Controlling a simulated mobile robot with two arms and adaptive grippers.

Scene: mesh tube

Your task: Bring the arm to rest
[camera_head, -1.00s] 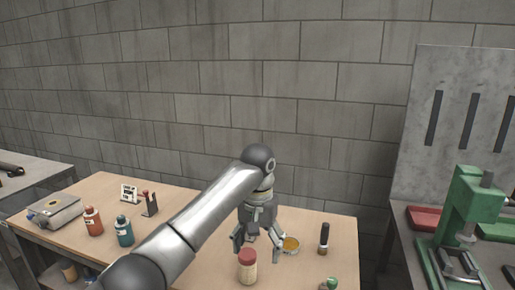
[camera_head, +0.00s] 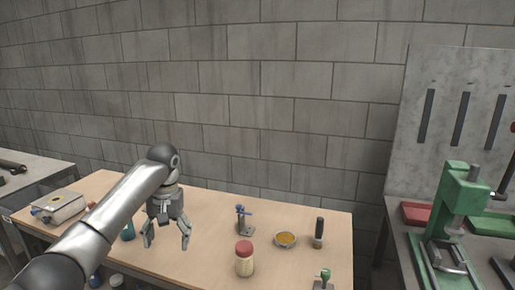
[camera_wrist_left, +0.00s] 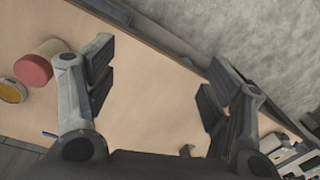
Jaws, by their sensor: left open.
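My left arm reaches in from the lower left in the head view. My left gripper (camera_head: 166,243) hangs fingers down over the left-middle part of the wooden workbench (camera_head: 210,265). Its fingers are spread and nothing is between them. In the left wrist view the open fingers (camera_wrist_left: 157,75) also have only bare bench top between them. My right gripper is not in view.
A red-lidded jar (camera_head: 244,262), a blue-topped stand (camera_head: 243,220), a yellow dish (camera_head: 286,239) and a dark upright cylinder (camera_head: 319,232) stand right of the gripper. A teal bottle (camera_head: 128,232) is partly hidden behind my arm. A green press (camera_head: 459,215) stands far right.

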